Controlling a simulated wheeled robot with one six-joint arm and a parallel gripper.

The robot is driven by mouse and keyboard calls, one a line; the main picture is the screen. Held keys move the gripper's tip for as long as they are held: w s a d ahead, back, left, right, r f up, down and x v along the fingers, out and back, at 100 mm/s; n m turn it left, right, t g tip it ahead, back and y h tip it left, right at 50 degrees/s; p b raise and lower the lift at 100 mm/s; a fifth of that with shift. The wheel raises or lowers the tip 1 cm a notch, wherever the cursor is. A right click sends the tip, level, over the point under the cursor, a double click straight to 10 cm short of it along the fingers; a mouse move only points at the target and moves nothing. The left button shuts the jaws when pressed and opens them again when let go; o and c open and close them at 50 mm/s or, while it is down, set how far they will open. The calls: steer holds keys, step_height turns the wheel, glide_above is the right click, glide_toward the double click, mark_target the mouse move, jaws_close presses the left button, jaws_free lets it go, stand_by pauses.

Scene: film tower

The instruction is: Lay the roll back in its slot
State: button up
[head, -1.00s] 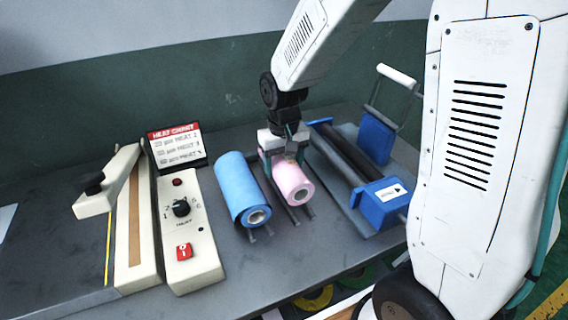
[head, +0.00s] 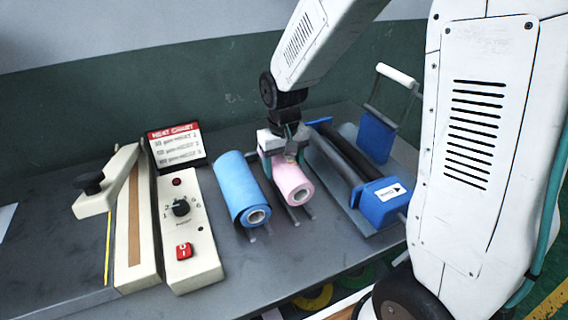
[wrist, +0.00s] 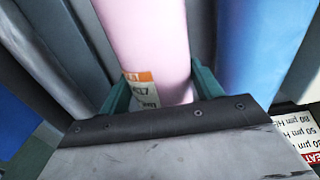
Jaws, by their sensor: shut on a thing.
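The pink roll (head: 294,187) lies lengthwise over a dark slot rack, between the blue roll and the blue-ended device. My gripper (head: 284,158) is above it and shut on its far part. In the wrist view the teal fingers (wrist: 155,92) sit on both sides of the pink roll (wrist: 148,40), which has an orange and white label. The dark rails of the slot (head: 306,212) show under its near end. Whether the roll touches the rails or hangs just above them I cannot tell.
A device with a black roller and blue end blocks (head: 382,203) stands close on the right. A sealer with a heat dial (head: 181,208) and a heat chart (head: 176,146) are further left.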

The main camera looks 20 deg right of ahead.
steer(key=shift+f, duration=1.1)
steer(key=o, duration=1.7)
steer(key=shift+c, duration=0.2)
step_height(320, 180, up, 8)
steer(key=shift+f, duration=0.1)
